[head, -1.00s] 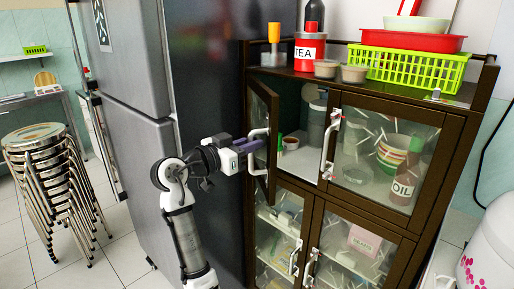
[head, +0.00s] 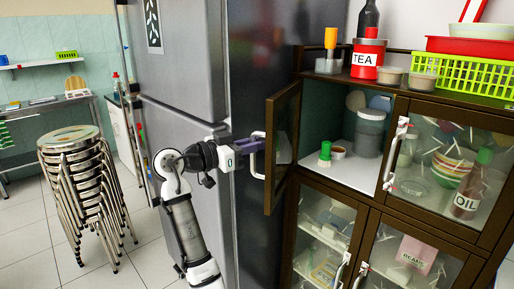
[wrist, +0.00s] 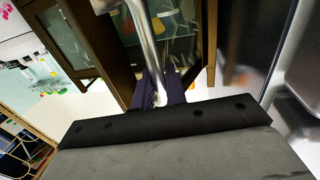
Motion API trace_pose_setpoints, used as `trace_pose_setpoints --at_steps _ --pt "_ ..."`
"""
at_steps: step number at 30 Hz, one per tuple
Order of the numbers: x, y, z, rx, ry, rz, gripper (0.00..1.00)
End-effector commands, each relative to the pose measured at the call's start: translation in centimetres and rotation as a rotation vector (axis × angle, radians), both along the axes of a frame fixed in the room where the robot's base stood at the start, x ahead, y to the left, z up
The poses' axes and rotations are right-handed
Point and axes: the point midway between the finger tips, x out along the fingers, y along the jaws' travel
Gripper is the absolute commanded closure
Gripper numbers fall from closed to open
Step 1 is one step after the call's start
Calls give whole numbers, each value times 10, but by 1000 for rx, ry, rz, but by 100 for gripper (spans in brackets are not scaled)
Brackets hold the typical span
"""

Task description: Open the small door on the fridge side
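The small upper-left door (head: 285,135) of the brown cabinet, on the fridge side, stands wide open, swung out toward the fridge. Its pale handle (head: 258,172) is on the door's outer face near the free edge. My gripper (head: 257,145) is at this handle with its purple fingers around it. In the wrist view the handle bar (wrist: 147,45) runs down between the two dark fingers of my gripper (wrist: 161,88), which look closed on it. The exact finger contact is partly hidden by the bar.
The grey fridge (head: 185,70) stands close to the left of the open door. Inside the compartment are a green-capped bottle (head: 325,153), a small bowl (head: 338,152) and a canister (head: 370,132). Stacked stools (head: 80,160) stand at the left on open floor.

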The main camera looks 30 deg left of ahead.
Motion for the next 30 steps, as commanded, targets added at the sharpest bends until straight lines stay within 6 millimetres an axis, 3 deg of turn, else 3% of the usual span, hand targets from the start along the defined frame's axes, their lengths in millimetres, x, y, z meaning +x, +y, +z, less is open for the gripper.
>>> trace_pose_setpoints --at_steps 9,23,24,27,30 --pt "3 11 0 -1 -1 2 100" --pt "3 12 0 0 0 1 100" --pt "3 12 0 0 0 1 81" --pt "3 12 0 0 0 1 69" --pt "3 12 0 0 0 1 69"
